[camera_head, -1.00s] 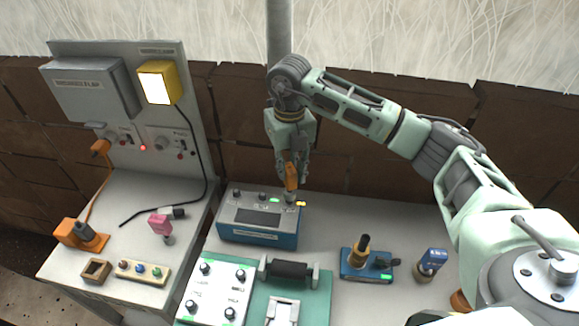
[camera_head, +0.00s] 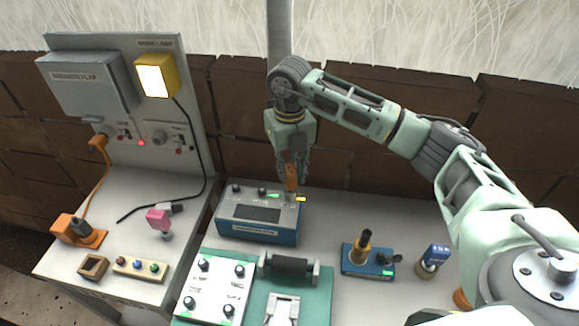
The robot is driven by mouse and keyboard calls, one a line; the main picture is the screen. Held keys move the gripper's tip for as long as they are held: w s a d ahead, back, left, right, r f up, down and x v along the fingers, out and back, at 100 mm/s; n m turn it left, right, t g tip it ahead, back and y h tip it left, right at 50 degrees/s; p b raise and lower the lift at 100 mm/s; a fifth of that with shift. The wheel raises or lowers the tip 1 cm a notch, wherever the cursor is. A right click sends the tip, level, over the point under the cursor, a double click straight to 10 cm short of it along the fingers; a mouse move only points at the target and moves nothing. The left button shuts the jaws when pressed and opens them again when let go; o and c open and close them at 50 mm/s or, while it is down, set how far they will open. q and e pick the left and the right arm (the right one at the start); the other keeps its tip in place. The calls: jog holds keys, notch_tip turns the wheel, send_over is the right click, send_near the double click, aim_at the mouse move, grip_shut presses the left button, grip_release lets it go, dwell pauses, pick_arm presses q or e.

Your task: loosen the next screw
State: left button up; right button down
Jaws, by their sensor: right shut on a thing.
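My right gripper (camera_head: 291,172) points down over the back right corner of a blue and grey box (camera_head: 257,236). The screw under the tool tip is hidden or too small to tell. My left gripper is not in view.
A blue fixture with a black and brass post (camera_head: 367,258) and a blue-topped item in a round holder (camera_head: 433,260) stand to the right. A pink-handled tool (camera_head: 158,221) and an orange stand (camera_head: 79,234) are on the left table.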

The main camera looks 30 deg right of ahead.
jog(key=shift+n+b, duration=0.65)
jog(key=shift+n, duration=0.35)
jog(key=n+b, duration=0.2)
jog(key=n, duration=0.3)
jog(key=n+b, duration=0.1)
jog(key=n, duration=0.3)
jog(key=shift+b, duration=0.35)
jog(key=n, duration=0.3)
jog(key=shift+b, duration=0.35)
jog(key=shift+r, duration=0.25)
jog(key=shift+r+p, duration=0.75)
jog(key=shift+r, duration=0.15)
